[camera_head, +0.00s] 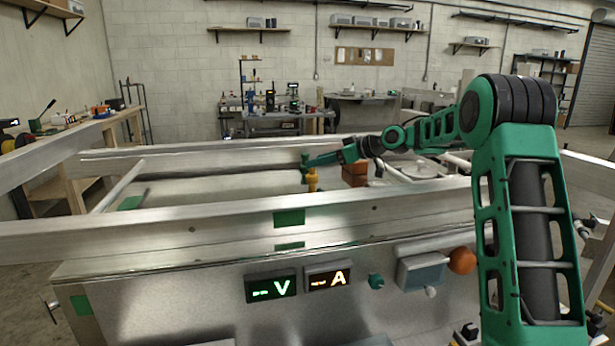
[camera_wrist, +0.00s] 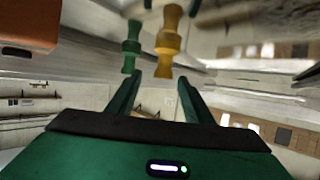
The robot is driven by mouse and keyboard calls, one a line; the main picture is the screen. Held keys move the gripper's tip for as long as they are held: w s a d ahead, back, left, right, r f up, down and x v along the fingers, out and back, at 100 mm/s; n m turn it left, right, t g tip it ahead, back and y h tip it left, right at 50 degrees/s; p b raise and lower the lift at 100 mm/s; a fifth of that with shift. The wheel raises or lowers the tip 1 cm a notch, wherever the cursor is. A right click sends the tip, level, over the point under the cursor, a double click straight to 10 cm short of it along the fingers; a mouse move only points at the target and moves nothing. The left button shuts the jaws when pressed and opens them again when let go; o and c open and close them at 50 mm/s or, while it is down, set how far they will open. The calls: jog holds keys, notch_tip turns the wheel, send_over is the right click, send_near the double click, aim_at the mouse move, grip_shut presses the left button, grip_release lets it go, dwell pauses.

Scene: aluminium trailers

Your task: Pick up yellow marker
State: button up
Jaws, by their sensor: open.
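The yellow marker (camera_head: 312,180) is a narrow, waisted piece standing upright on the trailer's bed in the head view. In the wrist view the yellow marker (camera_wrist: 168,38) lies just beyond my fingertips, in line with the gap between them and nearer the right finger. A similar green marker (camera_wrist: 131,46) is beside it, in line with the left finger. My gripper (camera_wrist: 159,78) is open, with nothing between the fingers. In the head view my gripper (camera_head: 322,160) reaches in from the right at the yellow marker's top; whether they touch is unclear there.
A reddish-brown block (camera_head: 354,173) stands right of the yellow marker. Aluminium rails (camera_head: 385,212) run in front of and behind the bed. The bed (camera_head: 215,188) is mostly clear to the left. A panel with lit displays (camera_head: 270,287) is on the near side.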

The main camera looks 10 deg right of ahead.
aim_at(303, 177)
jog(key=shift+x, duration=3.6)
jog(key=shift+s+f, duration=0.1)
jog(key=shift+s, duration=0.15)
jog(key=c, duration=1.1)
